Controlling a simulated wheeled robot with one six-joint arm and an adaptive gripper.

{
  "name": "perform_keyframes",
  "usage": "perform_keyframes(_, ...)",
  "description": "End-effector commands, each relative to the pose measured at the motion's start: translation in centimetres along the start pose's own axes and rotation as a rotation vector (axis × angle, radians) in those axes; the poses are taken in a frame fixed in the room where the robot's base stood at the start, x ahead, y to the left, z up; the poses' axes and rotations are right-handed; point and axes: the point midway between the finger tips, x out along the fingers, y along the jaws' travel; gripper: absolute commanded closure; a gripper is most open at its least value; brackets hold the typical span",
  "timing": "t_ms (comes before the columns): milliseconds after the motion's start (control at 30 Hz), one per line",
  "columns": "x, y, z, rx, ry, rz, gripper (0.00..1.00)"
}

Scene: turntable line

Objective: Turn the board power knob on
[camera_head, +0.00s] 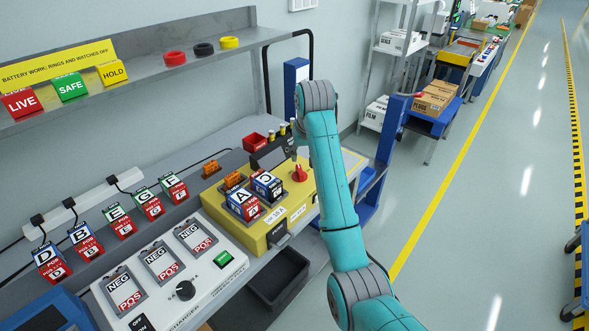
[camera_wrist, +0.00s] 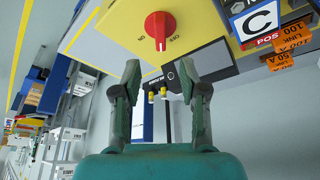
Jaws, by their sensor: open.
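The red power knob (camera_head: 299,174) sits on the yellow board (camera_head: 272,233) near its far right end. It also shows in the wrist view (camera_wrist: 159,27), its raised grip running roughly up and down the picture. Small printed marks stand at both sides of it, apparently ON and OFF; I cannot tell which one the knob points to. My gripper (camera_wrist: 160,76) is open and empty. Its two fingertips are apart from the knob, which shows beyond the gap between them.
Two battery blocks (camera_head: 243,203) stand on the board, left of the knob. A white charger (camera_head: 215,262) and a row of batteries (camera_head: 117,222) lie further left. A dark grey bin (camera_head: 277,278) is below the front edge. A shelf (camera_head: 135,75) overhangs the back.

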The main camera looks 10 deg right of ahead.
Motion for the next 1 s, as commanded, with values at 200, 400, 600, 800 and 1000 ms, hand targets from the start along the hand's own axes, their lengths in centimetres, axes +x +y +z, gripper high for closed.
perform_keyframes(200,4.0,0.0,0.1,0.000,-0.003,0.000,0.57)
perform_keyframes(400,7.2,0.0,0.1,0.000,-0.002,0.000,0.57)
perform_keyframes(600,9.0,0.0,0.0,0.000,0.000,0.000,0.57)
perform_keyframes(800,9.5,0.0,0.0,0.000,0.001,0.000,0.57)
perform_keyframes(1000,9.4,0.0,0.0,0.000,0.001,0.000,0.65)
